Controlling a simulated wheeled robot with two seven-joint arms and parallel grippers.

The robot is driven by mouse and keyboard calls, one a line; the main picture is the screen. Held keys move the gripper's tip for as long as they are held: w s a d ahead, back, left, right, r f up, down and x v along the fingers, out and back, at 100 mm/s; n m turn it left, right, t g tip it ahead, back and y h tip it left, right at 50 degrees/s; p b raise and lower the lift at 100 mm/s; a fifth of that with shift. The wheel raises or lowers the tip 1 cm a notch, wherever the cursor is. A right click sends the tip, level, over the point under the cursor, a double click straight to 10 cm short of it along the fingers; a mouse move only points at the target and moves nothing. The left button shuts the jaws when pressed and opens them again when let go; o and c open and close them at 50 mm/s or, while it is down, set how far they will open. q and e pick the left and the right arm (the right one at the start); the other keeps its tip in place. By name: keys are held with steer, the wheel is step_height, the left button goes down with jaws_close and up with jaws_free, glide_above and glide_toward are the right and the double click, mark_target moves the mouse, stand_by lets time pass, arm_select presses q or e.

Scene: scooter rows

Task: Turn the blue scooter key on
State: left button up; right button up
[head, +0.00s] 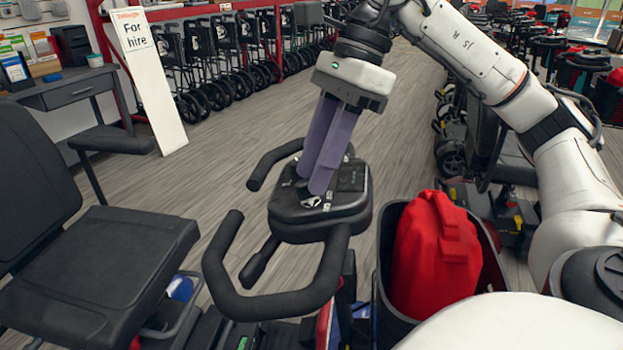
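The scooter's black control console (340,207) with its looped handlebar (262,302) stands in the middle of the head view. Little of the scooter's body shows, so I can hardly make out its blue colour. My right gripper (314,184) points down at the console, its two long purple fingers close together with the tips at the top face. A small pale, silvery part (312,202) shows just below the tips; I cannot tell if it is the key or its switch. Whether the fingers grip anything is hidden. My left gripper is not in view.
A black bin holding a red bag (436,257) stands right of the console. A black seat (100,268) is at left. A "For hire" sign (149,85) and rows of folded wheeled frames (232,60) stand behind. Grey floor (215,150) between is clear.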

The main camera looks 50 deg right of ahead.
steer(key=shift+a+f, duration=0.25)
steer(key=shift+f, duration=0.4)
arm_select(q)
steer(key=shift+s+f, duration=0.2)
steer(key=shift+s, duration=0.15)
arm_select(e)
steer(key=shift+w, duration=0.1)
jaws_close()
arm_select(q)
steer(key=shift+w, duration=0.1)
